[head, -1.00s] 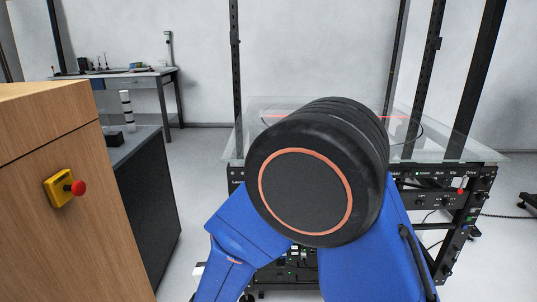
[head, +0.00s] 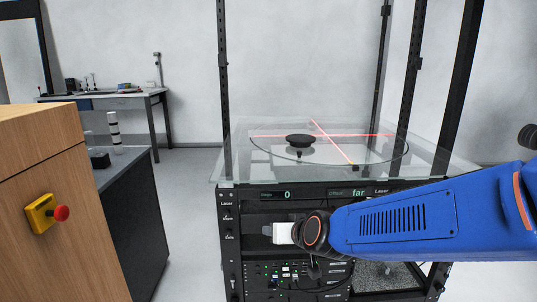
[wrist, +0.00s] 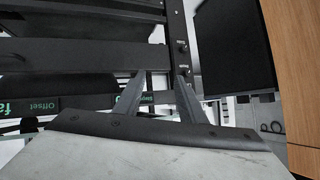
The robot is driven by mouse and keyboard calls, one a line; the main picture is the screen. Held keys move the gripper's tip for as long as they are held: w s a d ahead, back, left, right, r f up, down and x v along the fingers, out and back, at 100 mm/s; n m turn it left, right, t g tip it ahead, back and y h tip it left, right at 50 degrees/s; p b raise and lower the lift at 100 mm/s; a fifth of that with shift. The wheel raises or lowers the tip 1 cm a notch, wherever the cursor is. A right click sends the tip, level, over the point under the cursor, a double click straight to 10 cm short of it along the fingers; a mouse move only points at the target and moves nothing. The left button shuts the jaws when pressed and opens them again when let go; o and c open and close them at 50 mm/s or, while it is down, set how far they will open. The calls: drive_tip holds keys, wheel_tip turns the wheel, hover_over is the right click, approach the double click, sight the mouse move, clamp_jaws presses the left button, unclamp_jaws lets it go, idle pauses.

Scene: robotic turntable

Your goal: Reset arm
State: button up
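My blue arm (head: 400,220) reaches in from the right edge of the head view, in front of the rack. Its end points left, with my gripper (head: 270,231) small and pale before the rack's front. In the wrist view the two fingers of my gripper (wrist: 160,78) stand apart with nothing between them, so it is open and empty. The rack's dark panels and green "Offset" lettering lie beyond the fingers there. The glass-topped turntable (head: 220,170) carries a small black disc (head: 300,140), with red laser lines crossing on the glass.
A wooden cabinet (head: 45,160) with a yellow-based red button (head: 61,213) stands at the left. A dark counter (head: 140,210) is beside it, and a workbench (head: 110,98) is at the back wall. Floor between counter and rack is clear.

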drive_tip(key=s+d+m+g+h, duration=0.2)
drive_tip(key=s+d+g+h, duration=0.3)
drive_tip(key=s+d, duration=2.1)
drive_tip(key=shift+d+f, duration=0.2)
drive_tip(key=shift+f, duration=0.2)
idle(0.5)
